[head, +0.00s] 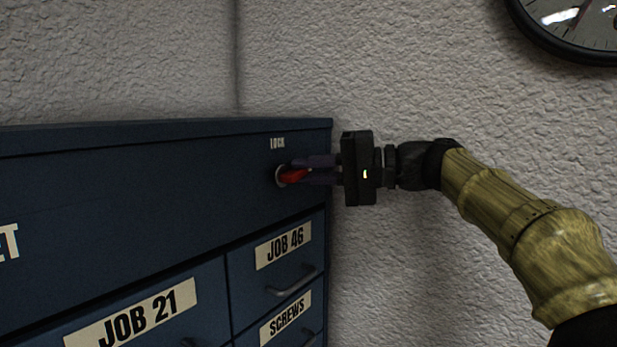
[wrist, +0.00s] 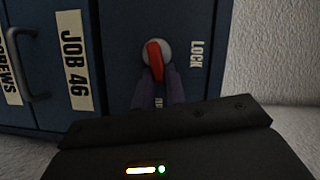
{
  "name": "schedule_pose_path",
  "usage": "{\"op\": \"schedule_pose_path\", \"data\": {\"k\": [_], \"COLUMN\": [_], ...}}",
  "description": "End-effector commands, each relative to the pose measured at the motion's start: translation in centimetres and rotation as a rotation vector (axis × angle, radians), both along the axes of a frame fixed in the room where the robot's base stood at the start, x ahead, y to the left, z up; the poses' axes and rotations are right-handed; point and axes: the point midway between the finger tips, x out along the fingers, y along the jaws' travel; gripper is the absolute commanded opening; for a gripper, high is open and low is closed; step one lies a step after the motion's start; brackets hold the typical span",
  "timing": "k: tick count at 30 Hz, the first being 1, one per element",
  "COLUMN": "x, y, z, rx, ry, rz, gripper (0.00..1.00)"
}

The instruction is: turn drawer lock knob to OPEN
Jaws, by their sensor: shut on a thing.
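The drawer lock knob (head: 293,175) is a red lever on a pale round plate (head: 279,175), under the word LOCK on the blue cabinet's (head: 130,200) upper front panel. In the wrist view the red knob (wrist: 155,60) stands out against its pale disc (wrist: 166,53), with its long side slightly tilted from the picture's vertical. My gripper (head: 305,169) reaches in from the right, its purple fingers on either side of the knob. The fingers (wrist: 158,88) are shut on its near end in the wrist view. A small label below the disc is partly hidden by the fingers.
Drawers labelled JOB 46 (head: 284,248), JOB 21 (head: 131,315) and SCREWS (head: 286,318) sit below the lock panel, with handles (head: 292,281) standing out. A textured wall (head: 400,80) is behind the cabinet, with a clock (head: 575,25) at upper right.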

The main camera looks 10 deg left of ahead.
Motion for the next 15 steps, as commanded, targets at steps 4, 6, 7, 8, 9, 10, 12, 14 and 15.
{"op": "schedule_pose_path", "data": {"k": [4, 6, 7, 8, 9, 10, 12, 14, 15], "x": [0.15, 0.16, 0.16, 0.17, 0.18, 0.18, 0.18, 0.18, 0.18], "y": [-0.10, -0.09, -0.10, -0.09, -0.09, -0.10, -0.09, -0.09, -0.09], "z": [-0.66, -0.73, -0.76, -0.79, -0.83, -0.84, -0.85, -0.85, -0.85], "rx": [0.042, 0.058, 0.063, 0.068, 0.074, 0.077, 0.085, 0.089, 0.091], "ry": [0.098, 0.135, 0.148, 0.161, 0.175, 0.185, 0.203, 0.213, 0.218], "rz": [-0.004, -0.004, -0.004, -0.004, -0.004, -0.004, -0.005, -0.004, -0.004], "gripper": [0.00, 0.00, 0.00, 0.00, 0.00, 0.00, 0.00, 0.00, 0.00]}}
